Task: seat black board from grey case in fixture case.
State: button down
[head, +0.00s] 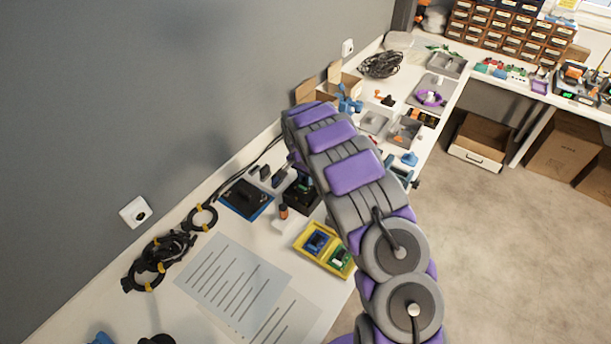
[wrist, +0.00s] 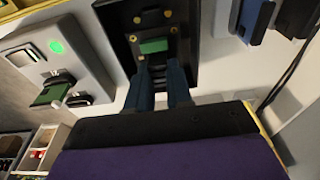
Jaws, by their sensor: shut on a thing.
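My gripper (wrist: 157,74) is in the wrist view, with two dark blue fingers close together. It is shut on a small dark piece, likely the black board; the fingers hide most of it. Just beyond the fingertips is a black fixture case (wrist: 118,22) with brass-coloured studs and a green block (wrist: 154,46). I cannot tell whether the held piece touches it. A light grey case (wrist: 88,62) with a lit green square stands to the left, with a green board (wrist: 52,92) at its front.
A yellow tray (head: 308,256) with blue and green parts lies near the table's front edge. A black-and-blue mat (head: 246,198), printed sheets (head: 234,280) and coiled cables (head: 160,250) lie to the left. Boxes and small parts crowd the bench beyond my arm.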

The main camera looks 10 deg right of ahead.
aim_at(306, 186)
jog(key=shift+f+b, duration=0.4)
jog(key=shift+f, duration=1.2)
jog(key=shift+f, duration=0.35)
jog(key=shift+f+b, duration=0.3)
jog(key=shift+f, duration=0.2)
jog(key=c, duration=0.9)
grip_release()
jog(key=shift+c, duration=0.2)
jog(key=shift+r, duration=0.2)
notch_tip(306, 186, up, 17)
jog(key=s+a+p, duration=0.1)
jog(key=a+p, duration=0.1)
jog(key=p, duration=0.1)
jog(key=shift+s+p, duration=0.4)
